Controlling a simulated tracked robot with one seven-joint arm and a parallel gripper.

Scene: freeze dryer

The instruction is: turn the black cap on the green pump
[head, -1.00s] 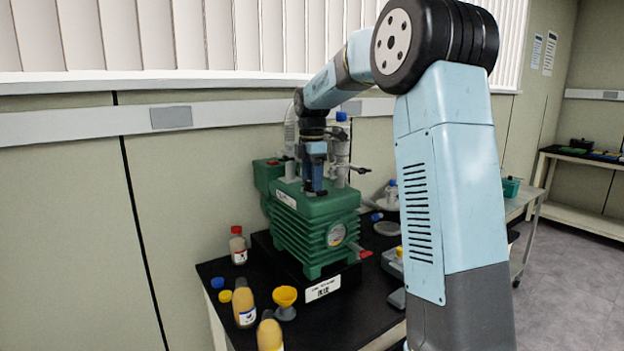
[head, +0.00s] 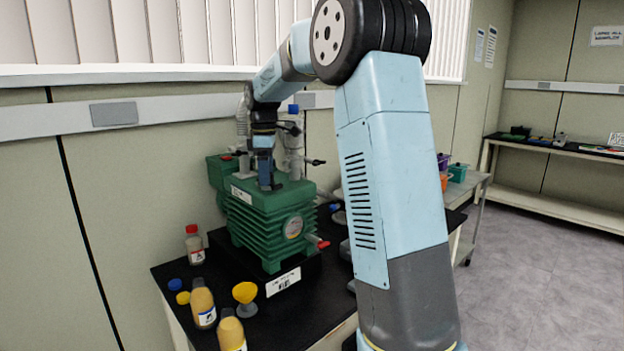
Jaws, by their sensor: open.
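The green pump (head: 262,222) stands on the black bench top at the middle left. My gripper (head: 267,186) points down just above the top face of the pump, near its middle. Its fingers are open, small and dark in this view. The black cap cannot be made out; it may be hidden behind or between the fingers. Whether the fingers touch anything is too small to tell.
Pale fittings with a blue-topped part (head: 293,138) rise from the pump beside my gripper. A yellow funnel (head: 245,293), bottles (head: 203,304) and a red-capped bottle (head: 194,245) stand on the bench top (head: 180,270). A side table with coloured containers (head: 457,173) is at right.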

